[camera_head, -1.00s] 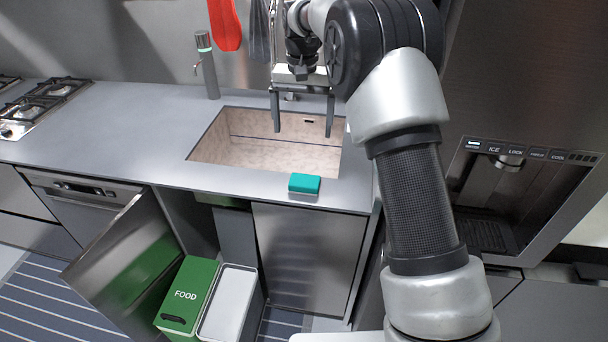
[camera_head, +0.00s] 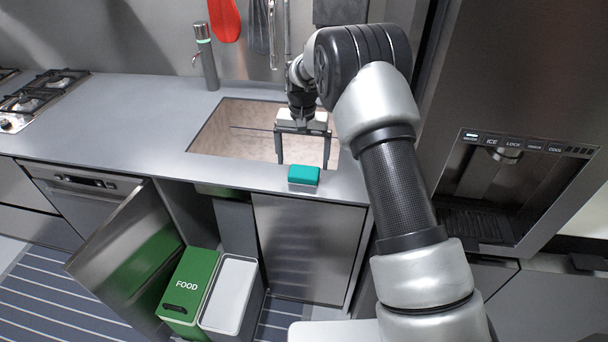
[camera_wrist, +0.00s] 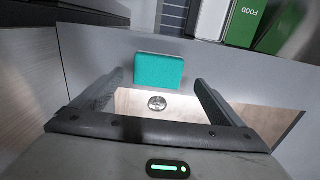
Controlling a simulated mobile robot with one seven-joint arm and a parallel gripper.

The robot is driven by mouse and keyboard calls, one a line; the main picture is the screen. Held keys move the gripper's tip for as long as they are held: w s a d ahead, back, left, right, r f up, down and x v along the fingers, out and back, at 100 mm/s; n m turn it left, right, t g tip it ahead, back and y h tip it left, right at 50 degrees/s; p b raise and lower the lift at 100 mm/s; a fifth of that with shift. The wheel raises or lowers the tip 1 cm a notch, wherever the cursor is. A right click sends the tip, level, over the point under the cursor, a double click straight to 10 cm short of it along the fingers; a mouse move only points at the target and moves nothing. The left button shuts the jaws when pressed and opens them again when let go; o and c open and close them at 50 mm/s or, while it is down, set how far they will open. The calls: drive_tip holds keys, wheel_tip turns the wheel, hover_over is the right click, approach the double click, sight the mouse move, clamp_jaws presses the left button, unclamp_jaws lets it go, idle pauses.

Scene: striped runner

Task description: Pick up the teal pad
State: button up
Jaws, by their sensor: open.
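The teal pad (camera_head: 304,174) is a small block with a teal top and a grey underside. It lies on the grey counter at the front edge of the sink. My gripper (camera_head: 303,165) is open and empty, its two fingers pointing down over the sink, just behind the pad in the head view. In the wrist view the pad (camera_wrist: 159,71) shows ahead of and between the fingers of my gripper (camera_wrist: 163,84), apart from both.
Below the counter (camera_head: 130,120), a cabinet door (camera_head: 125,255) stands open beside a green FOOD bin (camera_head: 190,287) and a grey-white bin (camera_head: 230,290). A fridge panel stands at right.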

sight(304, 171)
drive_tip(key=shift+d+f, duration=0.15)
drive_tip(key=shift+f, duration=1.7)
drive_tip(key=c, duration=1.2)
wheel_tip(304, 171, up, 10)
drive_tip(key=s+d+f+n, duration=0.1)
drive_tip(key=s+d, duration=0.5)
drive_tip(key=s, duration=0.3)
drive_tip(key=s+d+f+n, duration=0.1)
drive_tip(key=s+d, duration=0.5)
drive_tip(key=s, duration=0.3)
drive_tip(key=shift+s+d+f, duration=0.3)
drive_tip(key=shift+s+f, duration=0.05)
drive_tip(key=shift+s, duration=0.05)
